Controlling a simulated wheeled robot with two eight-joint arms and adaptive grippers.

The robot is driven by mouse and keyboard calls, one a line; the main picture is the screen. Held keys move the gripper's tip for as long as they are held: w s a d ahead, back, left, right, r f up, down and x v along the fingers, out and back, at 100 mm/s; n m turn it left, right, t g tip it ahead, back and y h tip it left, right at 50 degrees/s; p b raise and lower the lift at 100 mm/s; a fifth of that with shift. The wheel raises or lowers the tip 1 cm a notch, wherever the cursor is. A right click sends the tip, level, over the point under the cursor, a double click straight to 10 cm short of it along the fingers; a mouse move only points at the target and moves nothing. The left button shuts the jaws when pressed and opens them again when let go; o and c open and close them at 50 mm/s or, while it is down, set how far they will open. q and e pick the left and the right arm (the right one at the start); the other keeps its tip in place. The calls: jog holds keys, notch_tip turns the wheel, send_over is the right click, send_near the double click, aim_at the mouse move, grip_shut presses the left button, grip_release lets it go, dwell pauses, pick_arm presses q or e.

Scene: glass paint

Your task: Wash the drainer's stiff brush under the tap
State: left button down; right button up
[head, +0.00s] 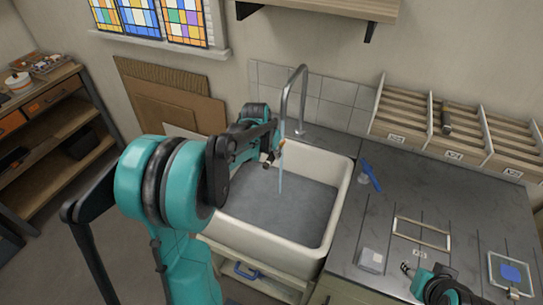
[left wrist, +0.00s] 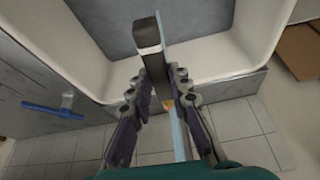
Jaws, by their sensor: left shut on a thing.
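My left gripper (head: 272,148) is over the white sink (head: 343,190), beside the running water (head: 281,178) from the curved tap (head: 300,72). In the left wrist view its fingers (left wrist: 162,78) are shut on a slim brush (left wrist: 149,35) with a dark, squared end. A small orange-brown part shows beside the water in the head view. The bristles cannot be made out clearly, so I cannot tell whether the stream wets them. My right gripper (head: 415,272) is low over the counter at the lower right; its fingers are too small to read.
A blue-handled tool (head: 371,178) lies on the dark counter (head: 390,205) right of the sink. A slatted rack (head: 405,115) holds a dark-handled tool (head: 446,119). A metal frame (head: 422,233), a pale block (head: 371,260) and a pane with blue (head: 511,272) lie nearer.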

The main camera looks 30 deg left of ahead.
pick_arm(q)
jog(key=shift+w+d, duration=0.15)
jog(key=shift+w, duration=0.05)
jog(key=shift+s, duration=0.1)
jog(key=shift+s+a, duration=0.4)
jog(key=shift+w+d, duration=0.1)
jog(key=shift+w+d, duration=0.3)
jog(key=shift+w, duration=0.1)
jog(key=shift+s, duration=0.1)
dwell(0.4)
jog(key=shift+s+a, duration=0.4)
